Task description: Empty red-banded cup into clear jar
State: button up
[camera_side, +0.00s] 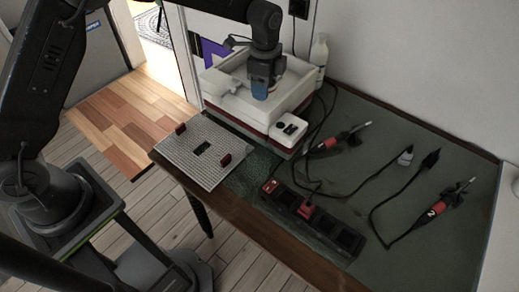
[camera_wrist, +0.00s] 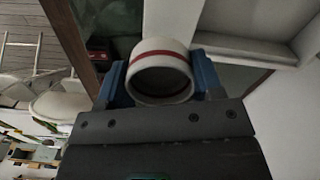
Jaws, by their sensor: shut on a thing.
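A white cup with a red band (camera_wrist: 158,58) sits between the two blue fingers of my gripper (camera_wrist: 160,76) in the wrist view. The gripper is shut on it, and its dark round end faces the wrist camera. In the side view my gripper (camera_side: 261,90) hangs over a white open-topped box (camera_side: 290,92) at the back of the bench. The cup is hidden or too small to make out there.
A perforated metal plate (camera_side: 187,158) with red clamps lies at the bench's left edge. A white power unit (camera_side: 289,128) stands before the box. A black power strip (camera_side: 327,229), cables and red-handled tools (camera_side: 449,196) lie on the green mat. A white bottle (camera_side: 319,55) stands behind.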

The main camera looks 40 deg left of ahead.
jog(key=shift+f, duration=1)
jog(key=shift+s, duration=0.1)
jog(key=shift+s+d+r+t+y, duration=0.3)
jog(key=shift+s+d+t+y, duration=0.3)
jog(key=shift+t, duration=0.3)
jog(key=shift+s+d+f+t+y, duration=0.15)
jog(key=shift+s+f+t+y, duration=0.2)
jog(key=shift+s+t, duration=0.3)
jog(key=shift+s+f, duration=0.1)
jog(key=shift+d, duration=0.15)
jog(key=shift+s+d+r+t+y, duration=0.1)
jog(key=shift+s+d+t+y, duration=0.15)
jog(key=shift+s+t, duration=0.2)
jog(key=shift+s+d+r+t+y, duration=0.1)
jog(key=shift+s+d+t+y, duration=0.15)
jog(key=shift+t, duration=0.25)
jog(key=shift+s+d+f+t+y, duration=0.1)
jog(key=shift+s+f+t+y, duration=0.15)
jog(key=shift+f, duration=0.35)
jog(key=shift+s+d+f+t+y, duration=0.1)
jog(key=shift+s+f+t, duration=0.25)
jog(key=shift+f, duration=0.2)
